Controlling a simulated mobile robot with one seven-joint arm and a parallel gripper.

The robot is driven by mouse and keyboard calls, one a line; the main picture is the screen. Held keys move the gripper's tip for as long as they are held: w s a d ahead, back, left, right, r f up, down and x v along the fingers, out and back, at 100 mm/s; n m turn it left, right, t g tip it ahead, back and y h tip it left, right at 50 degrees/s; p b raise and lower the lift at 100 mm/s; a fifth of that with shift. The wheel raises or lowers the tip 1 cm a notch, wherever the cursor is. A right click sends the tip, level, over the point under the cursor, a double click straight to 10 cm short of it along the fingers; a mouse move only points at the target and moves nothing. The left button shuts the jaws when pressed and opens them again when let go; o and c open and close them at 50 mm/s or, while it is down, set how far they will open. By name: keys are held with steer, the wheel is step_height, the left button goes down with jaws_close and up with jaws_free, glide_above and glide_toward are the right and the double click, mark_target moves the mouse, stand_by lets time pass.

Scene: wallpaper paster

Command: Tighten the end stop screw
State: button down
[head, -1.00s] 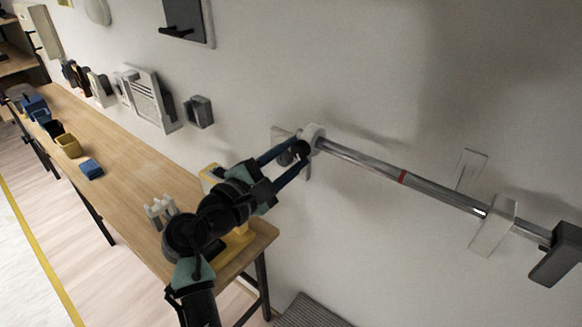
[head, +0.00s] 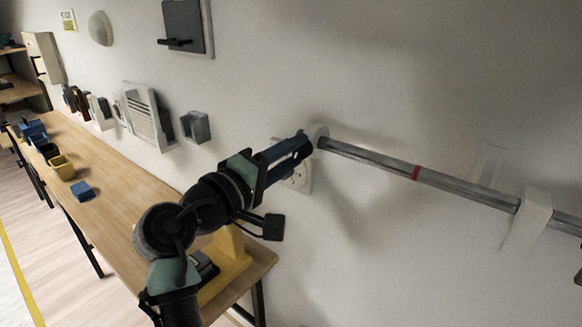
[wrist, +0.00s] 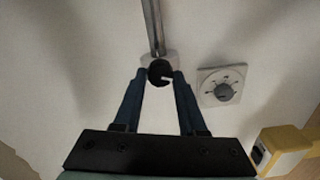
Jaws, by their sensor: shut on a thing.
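The end stop screw is a black round knob (wrist: 158,70) with a white mark, seen in the wrist view at the end of the metal rail (wrist: 153,25). A pale end stop collar (wrist: 146,59) sits behind it; the collar also shows in the head view (head: 321,132). My gripper (wrist: 161,77) has its two blue fingers on either side of the knob and is shut on it. In the head view my gripper (head: 308,143) reaches the rail's near end, and its fingers hide the knob.
A wall dial plate (head: 299,177) is just below the rail end; its dial (wrist: 224,91) is right of my fingers. A yellow object (wrist: 285,148) is at lower right. The wooden bench (head: 130,185) runs below the wall. A pale bracket (head: 530,215) holds the rail farther right.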

steer(key=shift+f+m+b, duration=0.1)
steer(key=shift+m+b, duration=0.35)
steer(key=shift+m, duration=0.25)
steer(key=shift+c, duration=2.3)
jaws_free()
steer(key=b+v, duration=0.2)
steer(key=v, duration=1.1)
steer(key=shift+b, duration=0.3)
